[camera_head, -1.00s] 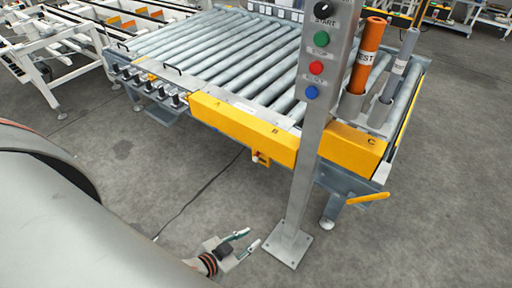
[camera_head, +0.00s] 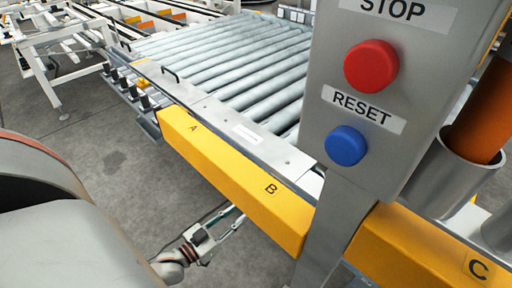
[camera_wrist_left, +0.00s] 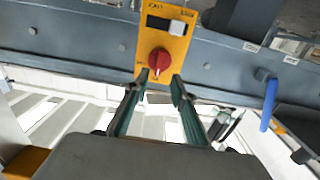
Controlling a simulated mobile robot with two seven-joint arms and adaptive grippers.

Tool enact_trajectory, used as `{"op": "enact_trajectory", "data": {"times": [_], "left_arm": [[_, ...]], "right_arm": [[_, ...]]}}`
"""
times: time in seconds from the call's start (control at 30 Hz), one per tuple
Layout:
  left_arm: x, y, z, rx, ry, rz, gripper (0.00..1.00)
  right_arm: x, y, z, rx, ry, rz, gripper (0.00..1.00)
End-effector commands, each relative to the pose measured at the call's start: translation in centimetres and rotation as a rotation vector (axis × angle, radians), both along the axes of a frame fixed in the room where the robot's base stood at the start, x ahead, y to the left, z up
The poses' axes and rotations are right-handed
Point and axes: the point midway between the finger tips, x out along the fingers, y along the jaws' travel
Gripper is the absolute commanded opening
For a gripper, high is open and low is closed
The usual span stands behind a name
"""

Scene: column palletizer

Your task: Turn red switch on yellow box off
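In the left wrist view, a yellow box (camera_wrist_left: 177,46) with a red rotary switch (camera_wrist_left: 159,61) is fixed to a blue-grey beam. A white block and a dark window sit beside the switch on the box. My left gripper (camera_wrist_left: 158,88) is open and empty, its two green-edged fingers pointing at the switch with a gap between them. I cannot tell whether the fingertips touch it. In the head view my left gripper (camera_head: 226,217) is low, beside the yellow rail, and the yellow box is out of sight. My right gripper is not in view.
A grey post with a red STOP button (camera_head: 371,66) and a blue RESET button (camera_head: 345,146) stands close in front. A yellow rail (camera_head: 232,187) edges the roller conveyor (camera_head: 225,60). In the wrist view a blue handle (camera_wrist_left: 268,106) is at right.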

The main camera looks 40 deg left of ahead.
Motion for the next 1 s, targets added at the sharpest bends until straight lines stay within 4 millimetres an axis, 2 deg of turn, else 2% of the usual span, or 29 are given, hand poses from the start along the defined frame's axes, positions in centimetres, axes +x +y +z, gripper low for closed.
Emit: {"op": "enact_trajectory", "data": {"times": [0.4, 0.6, 0.83, 0.87, 0.93, 1.0], "left_arm": [[6.0, -0.5, 0.1, 0.0, -0.001, -0.001, 0.25], [7.1, -0.6, 0.2, 0.0, -0.001, -0.001, 0.25], [7.1, -0.7, 0.2, 0.0, -0.001, -0.001, 0.25], [7.1, -0.7, 0.2, 0.0, -0.001, -0.001, 0.2], [7.1, -0.7, 0.2, 0.0, -0.001, -0.001, 0.02], [7.1, -0.7, 0.2, 0.0, -0.001, -0.001, 0.0]], "right_arm": [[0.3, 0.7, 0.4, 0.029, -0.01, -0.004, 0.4], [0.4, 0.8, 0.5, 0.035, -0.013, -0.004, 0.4], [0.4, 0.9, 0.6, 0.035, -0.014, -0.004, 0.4], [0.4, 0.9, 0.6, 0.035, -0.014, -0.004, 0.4], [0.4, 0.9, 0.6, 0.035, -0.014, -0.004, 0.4], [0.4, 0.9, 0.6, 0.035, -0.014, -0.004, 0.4]]}}
